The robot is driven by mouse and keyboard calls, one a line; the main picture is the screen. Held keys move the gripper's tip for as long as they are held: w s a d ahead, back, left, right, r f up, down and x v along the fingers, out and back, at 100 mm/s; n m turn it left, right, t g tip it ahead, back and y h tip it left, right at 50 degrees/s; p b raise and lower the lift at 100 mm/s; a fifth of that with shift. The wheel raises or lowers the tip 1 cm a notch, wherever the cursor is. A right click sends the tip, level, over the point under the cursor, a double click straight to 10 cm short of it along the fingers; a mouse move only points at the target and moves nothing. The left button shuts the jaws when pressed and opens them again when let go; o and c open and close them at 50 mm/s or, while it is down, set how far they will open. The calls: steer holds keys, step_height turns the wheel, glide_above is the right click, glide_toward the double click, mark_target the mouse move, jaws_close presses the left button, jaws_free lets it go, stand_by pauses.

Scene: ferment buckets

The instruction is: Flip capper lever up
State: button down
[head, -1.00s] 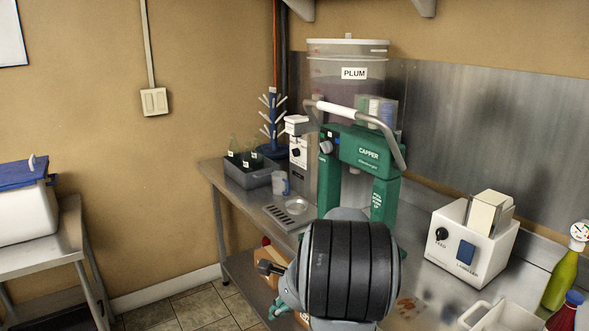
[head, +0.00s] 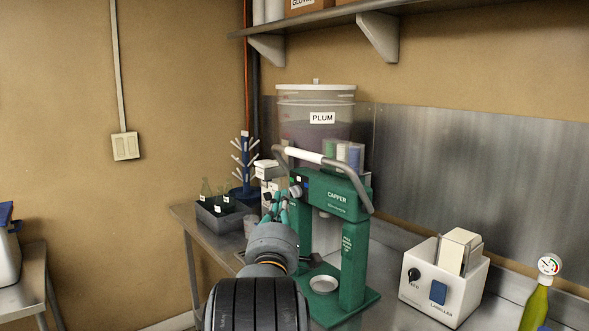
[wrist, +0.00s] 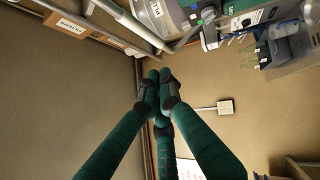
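The green capper (head: 333,196) stands on the steel bench. Its lever (head: 303,155) has a pale crossbar grip between two bent grey arms, and the grip sits above the capper's head. My gripper (head: 281,194) is in front of the capper's left side, below the lever's left end and apart from the grip. In the wrist view my gripper's teal fingers (wrist: 158,80) converge with tips together and nothing between them. A grey bar that looks like the lever (wrist: 140,30) passes above the fingertips there. My wrist hides part of the capper's left post.
The plum bucket (head: 316,140) stands behind the capper. A grey crate of bottles (head: 222,217) and a blue drying tree (head: 245,165) are to the left. The white labeller (head: 440,283) and a green bottle (head: 535,305) are to the right. A shelf (head: 400,27) hangs above.

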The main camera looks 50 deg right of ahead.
steer(key=p+x, duration=0.3)
steer(key=p, duration=1.3)
glide_toward(298, 157)
steer(key=x, duration=0.5)
steer(key=shift+w+f, duration=0.1)
steer(key=shift+w, duration=0.1)
